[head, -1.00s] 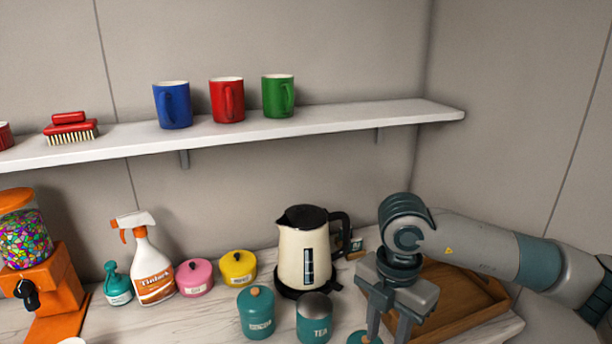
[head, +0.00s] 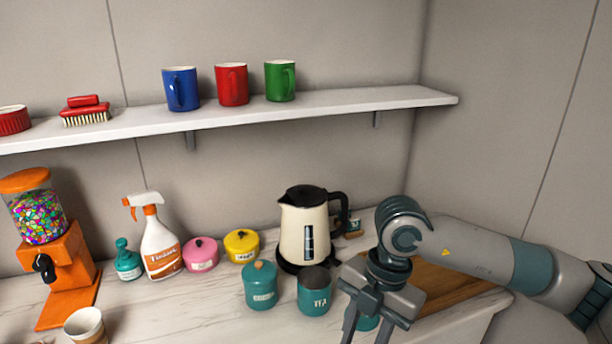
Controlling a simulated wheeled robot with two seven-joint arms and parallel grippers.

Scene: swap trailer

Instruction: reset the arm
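My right gripper (head: 367,331) hangs from the arm coming in from the right, over the counter's right part. Its two fingers point down and stand apart. A teal thing (head: 367,322) shows between and behind the fingers, mostly hidden; I see no clear contact with it. The gripper blocks part of a wooden tray (head: 445,288) behind it. My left gripper is not in view.
A cream kettle (head: 304,232) and teal canisters (head: 261,285) (head: 314,292) stand left of the gripper. Further left are a spray bottle (head: 160,243), an orange candy dispenser (head: 55,255) and a cup (head: 86,325). A shelf (head: 345,108) with mugs hangs above.

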